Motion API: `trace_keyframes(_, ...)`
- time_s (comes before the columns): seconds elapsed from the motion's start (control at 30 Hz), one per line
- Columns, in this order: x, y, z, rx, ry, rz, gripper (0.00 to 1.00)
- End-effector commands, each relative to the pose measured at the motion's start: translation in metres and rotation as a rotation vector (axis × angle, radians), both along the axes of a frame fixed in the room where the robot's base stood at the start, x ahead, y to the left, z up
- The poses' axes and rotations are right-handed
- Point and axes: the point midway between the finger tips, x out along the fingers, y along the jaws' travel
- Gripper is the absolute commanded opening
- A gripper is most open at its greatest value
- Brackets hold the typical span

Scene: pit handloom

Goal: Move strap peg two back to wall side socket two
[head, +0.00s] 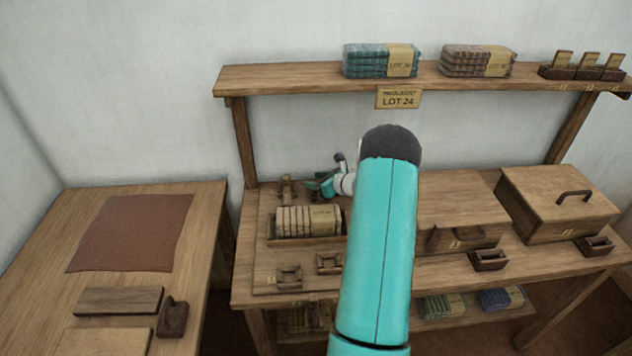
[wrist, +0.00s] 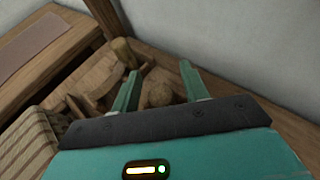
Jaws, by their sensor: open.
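My gripper (head: 322,186) is at the wall side of the wooden board (head: 262,262), behind a striped roll (head: 303,219). In the wrist view my gripper (wrist: 158,78) is open, with its two teal fingers apart. A brown wooden piece (wrist: 160,93) shows between the fingers, not clamped; I cannot tell if it is strap peg two. An upright wooden peg (head: 286,188) stands left of my gripper; a wooden peg shape also shows in the wrist view (wrist: 122,50). Two small wooden sockets, left (head: 289,277) and right (head: 328,263), sit at the board's front. Socket numbers are unreadable.
My arm hides the bench's middle. A lidded box (head: 558,200) and small holders (head: 488,260) stand at the right. A shelf (head: 300,80) with cloth stacks (head: 381,60) runs above. The side table (head: 50,250) at left bears a brown mat (head: 132,232) and wooden blocks.

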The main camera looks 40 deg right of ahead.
Motion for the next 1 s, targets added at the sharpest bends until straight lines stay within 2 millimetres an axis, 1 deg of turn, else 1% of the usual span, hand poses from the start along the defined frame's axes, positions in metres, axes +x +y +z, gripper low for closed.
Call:
trace_keyframes(0.17, -0.026, -0.004, 0.011, -0.001, 0.0, -0.004, 0.45)
trace_keyframes(0.4, -0.075, -0.008, 0.031, -0.001, 0.001, -0.004, 0.45)
trace_keyframes(0.5, -0.091, -0.009, 0.037, 0.0, 0.001, -0.003, 0.45)
trace_keyframes(0.6, -0.102, -0.01, 0.042, 0.0, 0.001, -0.002, 0.45)
trace_keyframes(0.73, -0.109, -0.01, 0.044, 0.0, 0.001, -0.001, 0.45)
trace_keyframes(0.87, -0.11, -0.009, 0.045, 0.0, 0.001, 0.0, 0.45)
trace_keyframes(0.93, -0.107, -0.004, 0.049, -0.011, 0.003, 0.018, 0.45)
trace_keyframes(0.97, -0.104, 0.0, 0.053, -0.022, 0.006, 0.034, 0.45)
trace_keyframes(1.0, -0.099, 0.01, 0.06, -0.045, 0.01, 0.066, 0.45)
